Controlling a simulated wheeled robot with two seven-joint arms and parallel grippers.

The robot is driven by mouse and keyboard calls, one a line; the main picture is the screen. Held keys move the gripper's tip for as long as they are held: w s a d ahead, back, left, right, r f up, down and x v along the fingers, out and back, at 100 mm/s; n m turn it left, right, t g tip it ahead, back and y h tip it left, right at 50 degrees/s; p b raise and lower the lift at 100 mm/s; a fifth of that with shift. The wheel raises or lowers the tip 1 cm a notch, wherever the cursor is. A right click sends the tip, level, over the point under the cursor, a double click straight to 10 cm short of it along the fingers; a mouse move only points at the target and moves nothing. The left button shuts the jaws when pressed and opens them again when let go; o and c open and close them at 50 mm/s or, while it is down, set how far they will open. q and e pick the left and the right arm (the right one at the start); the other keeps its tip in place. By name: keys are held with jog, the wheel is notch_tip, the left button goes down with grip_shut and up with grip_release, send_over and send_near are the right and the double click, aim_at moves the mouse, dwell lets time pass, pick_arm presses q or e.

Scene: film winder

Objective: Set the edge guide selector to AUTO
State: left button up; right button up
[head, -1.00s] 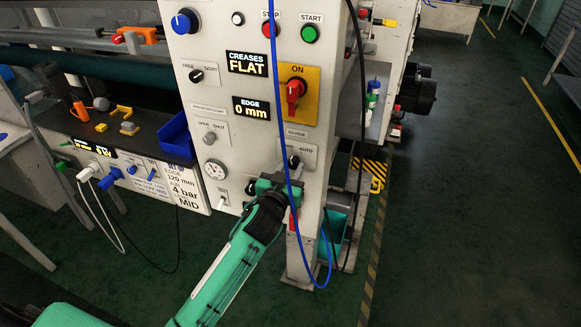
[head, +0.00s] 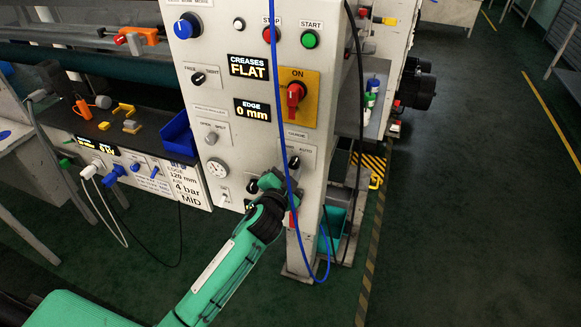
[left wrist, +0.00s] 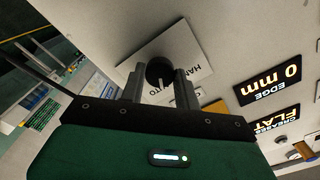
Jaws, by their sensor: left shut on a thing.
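The edge guide selector is a round black knob (left wrist: 159,71) with a white mark, on a light label plate (left wrist: 180,55) in the left wrist view. HAND reads on the plate there; my fingers hide the AUTO side. The white mark points down in that picture, between the fingers. My left gripper (left wrist: 159,88) is shut on the knob, one finger on each side. My right gripper is not in view.
A blue cable (head: 287,190) hangs in front of the panel beside my gripper. A red switch (head: 295,96) on a yellow plate and the EDGE 0 mm display (head: 253,110) are above. A dial gauge (head: 217,169) is to the left. The floor at right is clear.

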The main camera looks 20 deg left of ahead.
pick_arm(q)
jog(key=shift+m, duration=0.4)
jog(key=o, duration=1)
jog(key=shift+s+f, duration=0.1)
jog(key=shift+s, duration=0.4)
jog(key=shift+s+a+b, duration=0.2)
jog(key=shift+s+b, duration=1.2)
jog(key=shift+s, duration=5)
